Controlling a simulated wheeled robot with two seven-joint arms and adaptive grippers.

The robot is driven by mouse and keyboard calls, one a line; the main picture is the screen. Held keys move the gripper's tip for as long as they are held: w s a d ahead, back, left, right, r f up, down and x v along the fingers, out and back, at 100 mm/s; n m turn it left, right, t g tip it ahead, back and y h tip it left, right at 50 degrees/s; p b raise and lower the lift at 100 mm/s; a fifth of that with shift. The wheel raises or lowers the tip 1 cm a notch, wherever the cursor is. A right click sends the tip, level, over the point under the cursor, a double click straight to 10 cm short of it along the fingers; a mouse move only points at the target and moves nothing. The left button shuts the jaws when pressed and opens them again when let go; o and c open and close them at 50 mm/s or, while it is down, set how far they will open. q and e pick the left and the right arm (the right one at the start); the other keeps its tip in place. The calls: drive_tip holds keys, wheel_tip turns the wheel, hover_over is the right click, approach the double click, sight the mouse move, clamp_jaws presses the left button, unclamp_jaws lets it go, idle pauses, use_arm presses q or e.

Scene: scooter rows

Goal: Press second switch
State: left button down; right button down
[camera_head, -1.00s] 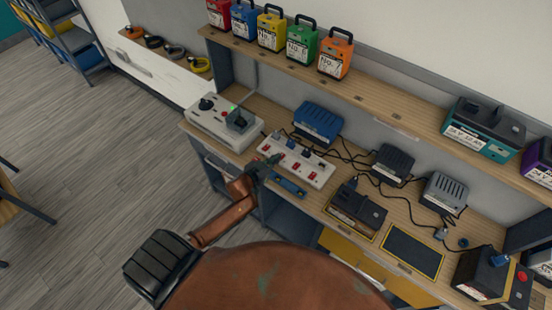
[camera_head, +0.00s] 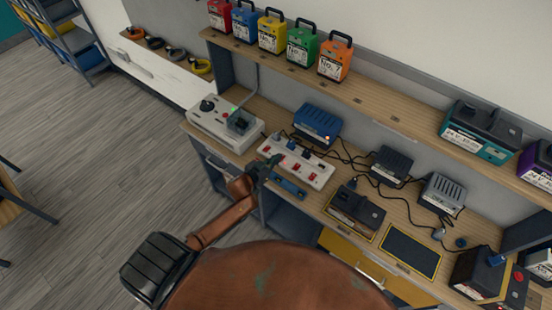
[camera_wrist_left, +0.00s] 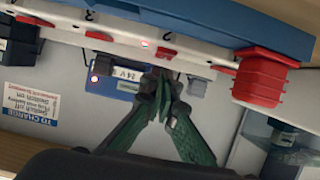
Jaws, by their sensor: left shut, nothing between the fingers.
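A white power strip (camera_head: 318,175) with several red switches lies on the workbench. It also crosses the top of the left wrist view (camera_wrist_left: 130,40), upside down, with the numbers 2 and 3 readable. The red switch near the 2 (camera_wrist_left: 167,53) is just beyond my fingertips, with a small light glowing beside it. My left gripper (camera_head: 270,163) is at the strip's front edge in the head view. In the wrist view its green fingers (camera_wrist_left: 163,78) are shut and empty; I see a small gap to the switch. My right gripper is not in view.
A blue charger (camera_head: 318,122) with an orange light stands behind the strip. A grey control box (camera_head: 212,122) is to its left. A small blue 24 V unit (camera_head: 288,187) lies in front. Cables and dark chargers (camera_head: 392,164) occupy the right. A shelf (camera_head: 400,130) overhangs the back.

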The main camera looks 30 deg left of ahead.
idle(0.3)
use_arm(q)
drive_tip(key=shift+r+p, duration=0.5)
drive_tip(key=p+v, duration=0.2)
drive_tip(key=v, duration=0.9)
drive_tip(key=shift+r, duration=0.15)
drive_tip(key=shift+s+a, duration=0.1)
drive_tip(key=shift+a, duration=0.05)
